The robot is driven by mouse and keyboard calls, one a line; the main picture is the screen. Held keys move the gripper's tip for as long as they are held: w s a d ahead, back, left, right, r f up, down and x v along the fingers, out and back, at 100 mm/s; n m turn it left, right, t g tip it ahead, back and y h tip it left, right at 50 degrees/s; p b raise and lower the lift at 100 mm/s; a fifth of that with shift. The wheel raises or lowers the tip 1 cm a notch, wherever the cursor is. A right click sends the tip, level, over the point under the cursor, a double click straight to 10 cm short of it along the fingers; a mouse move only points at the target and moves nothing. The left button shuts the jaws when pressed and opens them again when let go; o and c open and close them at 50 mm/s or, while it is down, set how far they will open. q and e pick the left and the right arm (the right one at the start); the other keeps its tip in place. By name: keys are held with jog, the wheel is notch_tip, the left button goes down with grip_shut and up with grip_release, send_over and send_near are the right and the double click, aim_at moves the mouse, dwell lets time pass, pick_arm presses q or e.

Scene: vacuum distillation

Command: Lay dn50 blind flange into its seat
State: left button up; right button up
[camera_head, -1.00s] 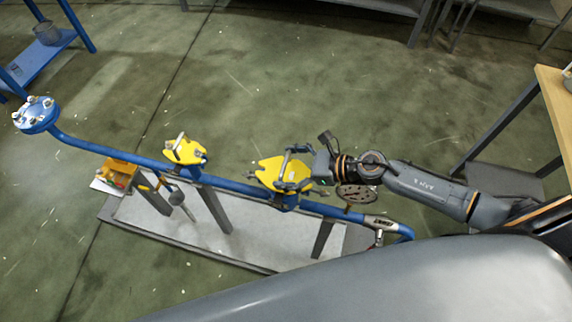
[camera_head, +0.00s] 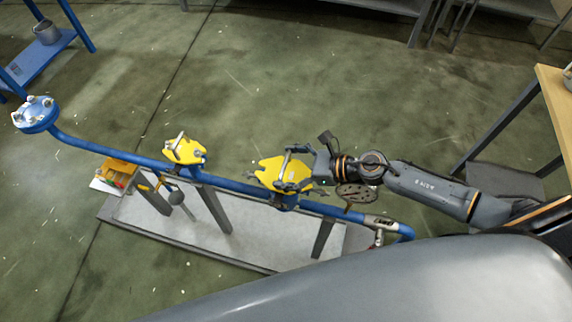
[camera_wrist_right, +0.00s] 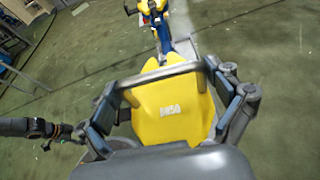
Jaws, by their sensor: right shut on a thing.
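The DN50 blind flange, a yellow plate (camera_head: 268,172) marked DN50 in the right wrist view (camera_wrist_right: 172,112), is at the top of the right-hand stub on the blue pipe. My right gripper (camera_head: 292,167) reaches over it from the right. In the wrist view its fingers are shut on the ends of a grey bar handle (camera_wrist_right: 165,74) that crosses above the plate. The seat under the plate is hidden, so I cannot tell whether the plate touches it. My left gripper is not in view.
The blue pipe (camera_head: 240,185) runs above a grey base plate (camera_head: 255,243). Another yellow plate with a handle (camera_head: 183,151) is on the left stub. A blue bolted flange (camera_head: 36,112) ends the pipe. A dark round disc (camera_head: 355,196) is below my right wrist. Open floor lies behind.

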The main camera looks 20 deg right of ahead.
jog(key=shift+f+b, duration=0.2)
jog(key=shift+b, duration=0.15)
jog(key=shift+s+f, duration=0.2)
jog(key=shift+w+a+r+p, duration=0.1)
jog(key=shift+r+p, duration=0.15)
jog(key=shift+p, duration=0.05)
jog(key=shift+r, duration=0.15)
dwell(0.3)
